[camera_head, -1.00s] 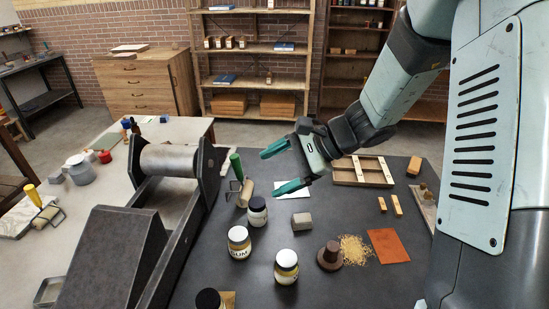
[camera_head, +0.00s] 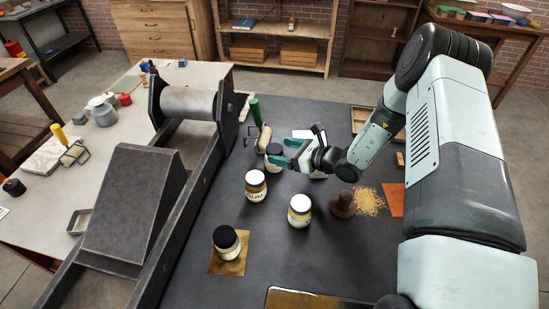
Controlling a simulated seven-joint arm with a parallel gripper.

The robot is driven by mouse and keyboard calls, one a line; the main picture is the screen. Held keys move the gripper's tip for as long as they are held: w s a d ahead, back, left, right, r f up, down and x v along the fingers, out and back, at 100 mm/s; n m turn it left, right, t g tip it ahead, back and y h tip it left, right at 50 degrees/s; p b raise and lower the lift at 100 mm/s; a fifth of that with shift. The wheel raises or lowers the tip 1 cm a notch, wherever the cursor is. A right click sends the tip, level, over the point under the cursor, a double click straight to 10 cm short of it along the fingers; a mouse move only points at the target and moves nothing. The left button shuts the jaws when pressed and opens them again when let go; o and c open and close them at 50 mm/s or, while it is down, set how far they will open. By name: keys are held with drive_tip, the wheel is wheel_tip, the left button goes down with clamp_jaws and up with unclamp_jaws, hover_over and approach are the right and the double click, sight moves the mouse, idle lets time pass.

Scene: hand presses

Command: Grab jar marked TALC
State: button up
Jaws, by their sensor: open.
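My gripper (camera_head: 279,152), with green fingers, is open and reaches left over the dark table. A jar with a pale lid (camera_head: 273,149) shows at its fingertips, partly covered by them; I cannot tell whether they touch it. Its label is not readable. Nearer stand a white-lidded jar whose label ends in "UM" (camera_head: 255,187) and another white-lidded jar with a yellowish lower part (camera_head: 299,212). A black-lidded jar (camera_head: 227,243) stands on a brass-coloured sheet. I cannot read TALC on any jar.
A press with a grey roller (camera_head: 188,102) stands left of the jars. A green-handled roller (camera_head: 255,118) lies beside the fingers. A brown knobbed tool (camera_head: 342,205) and yellow grains (camera_head: 369,202) lie to the right. A framed plate (camera_head: 320,299) is at the front edge.

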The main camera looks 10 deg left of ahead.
sight(275, 148)
drive_tip(key=shift+x, duration=1.9)
drive_tip(key=shift+r, duration=0.1)
drive_tip(key=c, duration=1.2)
drive_tip(key=shift+r, duration=0.1)
